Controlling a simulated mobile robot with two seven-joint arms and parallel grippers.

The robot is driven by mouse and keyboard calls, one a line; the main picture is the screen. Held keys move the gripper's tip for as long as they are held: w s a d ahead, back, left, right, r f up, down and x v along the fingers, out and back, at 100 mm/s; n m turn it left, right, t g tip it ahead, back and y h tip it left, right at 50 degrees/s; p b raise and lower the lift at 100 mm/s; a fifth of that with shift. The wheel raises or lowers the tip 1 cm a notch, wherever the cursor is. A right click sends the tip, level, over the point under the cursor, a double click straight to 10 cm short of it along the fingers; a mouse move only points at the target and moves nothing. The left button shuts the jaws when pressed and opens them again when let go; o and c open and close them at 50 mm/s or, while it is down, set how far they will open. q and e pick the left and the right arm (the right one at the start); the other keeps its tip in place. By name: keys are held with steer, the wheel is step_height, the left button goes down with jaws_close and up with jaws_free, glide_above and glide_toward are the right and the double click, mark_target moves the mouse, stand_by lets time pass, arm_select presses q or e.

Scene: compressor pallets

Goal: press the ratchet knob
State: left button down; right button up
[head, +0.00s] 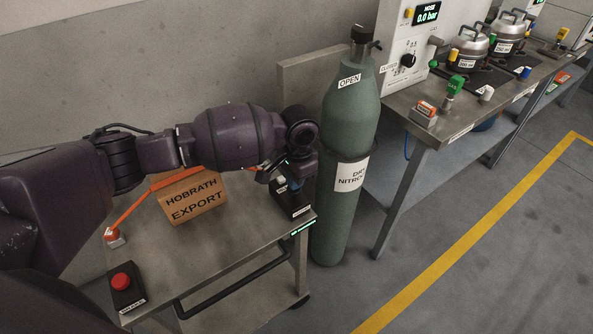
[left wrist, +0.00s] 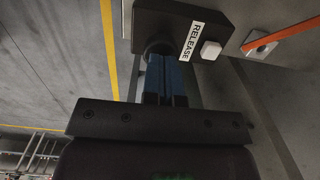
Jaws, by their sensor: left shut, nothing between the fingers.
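A dark ratchet box (head: 291,204) with white labels sits at the cart's right end. In the left wrist view the dark box (left wrist: 180,18) carries a RELEASE label and a small white square button (left wrist: 210,50). A round dark knob (left wrist: 157,46) shows on the box right at my fingertips. My left gripper (left wrist: 165,62) has its blue fingers shut and empty, pointing at the knob; I cannot tell whether they touch it. In the head view my left gripper (head: 288,181) is over the box and partly hides it. My right gripper is not in view.
An orange strap (head: 153,203) runs over a cardboard box (head: 193,197) on the metal cart (head: 215,246). A red button labelled BRAKE (head: 122,283) is at the cart's near left corner. A green gas cylinder (head: 345,115) stands close right of my gripper. A workbench (head: 455,112) is farther right.

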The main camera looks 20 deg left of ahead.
arm_select(q)
steer(key=shift+f, duration=0.2)
step_height(320, 180, down, 2)
steer(key=shift+s+f, duration=0.15)
steer(key=shift+f, duration=0.15)
stand_by(0.4)
steer(key=shift+r, duration=0.1)
steer(key=shift+r+p, duration=0.2)
steer(key=shift+p, duration=0.2)
step_height(320, 180, up, 4)
steer(key=p, duration=0.3)
steer(key=shift+r+p, duration=0.3)
steer(key=shift+p, duration=0.2)
step_height(320, 180, up, 9)
steer(key=shift+w+d+r+p, duration=0.2)
steer(key=shift+w+p, duration=0.1)
steer(key=shift+w, duration=0.05)
